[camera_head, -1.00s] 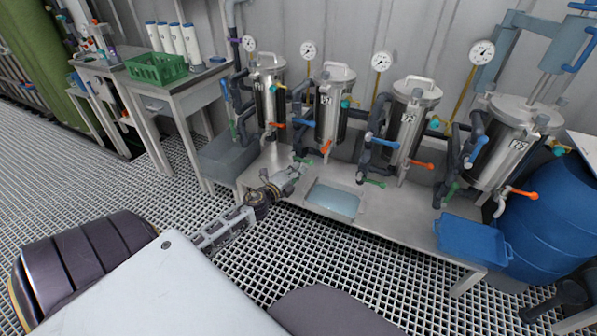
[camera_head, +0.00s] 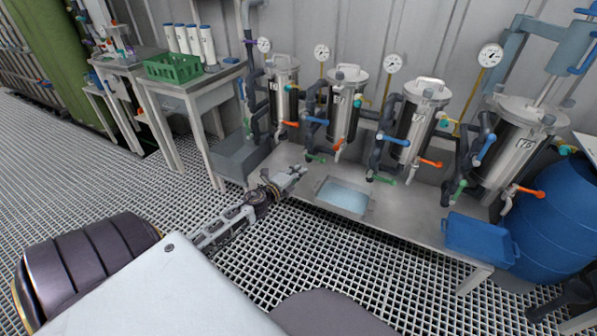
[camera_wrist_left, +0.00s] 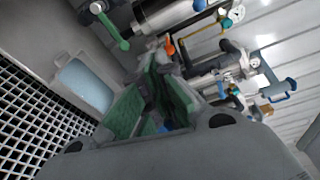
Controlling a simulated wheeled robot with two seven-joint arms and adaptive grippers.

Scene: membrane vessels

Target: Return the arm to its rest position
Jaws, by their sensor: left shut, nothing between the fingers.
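My left gripper (camera_head: 292,175) reaches out low from the left, over the left front end of the metal bench (camera_head: 405,217). Its fingers are shut and hold nothing. In the left wrist view the closed fingers (camera_wrist_left: 153,105) have green inner pads. The gripper is left of a shallow water basin (camera_head: 344,197) set in the bench, which also shows in the left wrist view (camera_wrist_left: 84,84). The steel vessels (camera_head: 343,103) stand behind the gripper, apart from it. My right gripper is not in view.
A blue tray (camera_head: 478,238) sits at the right end of the bench, near a blue barrel (camera_head: 556,215). A grey tub (camera_head: 243,157) stands left of the bench. A side table at the left holds a green crate (camera_head: 174,67) and white cylinders (camera_head: 196,45). The grating floor in front is clear.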

